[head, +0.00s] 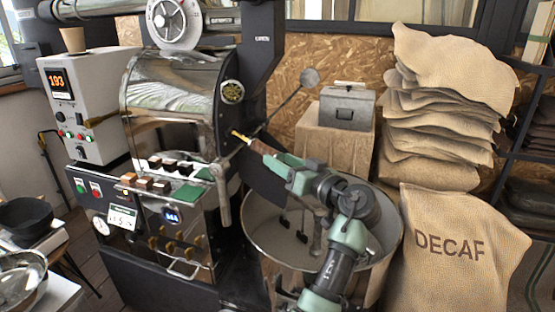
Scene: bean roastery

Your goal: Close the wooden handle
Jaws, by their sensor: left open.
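A short handle with a brass-coloured collar and a brown wooden grip (259,146) sticks out from the front of the roaster drum (175,85), slanting down to the right. My left gripper (279,160), green and dark grey, is at the outer end of this handle. Its jaws are open; I cannot tell whether they touch the grip. The gripper hides the handle's far end. My right gripper is not in view. Another brown handle (102,120) shows at the left side of the drum.
A lever with a grey ball knob (309,77) rises just above my left gripper. The round cooling bin (257,220) lies below my arm. A sack marked DECAF (445,280) and stacked sacks (440,125) stand at the right. A grey box (347,108) sits behind.

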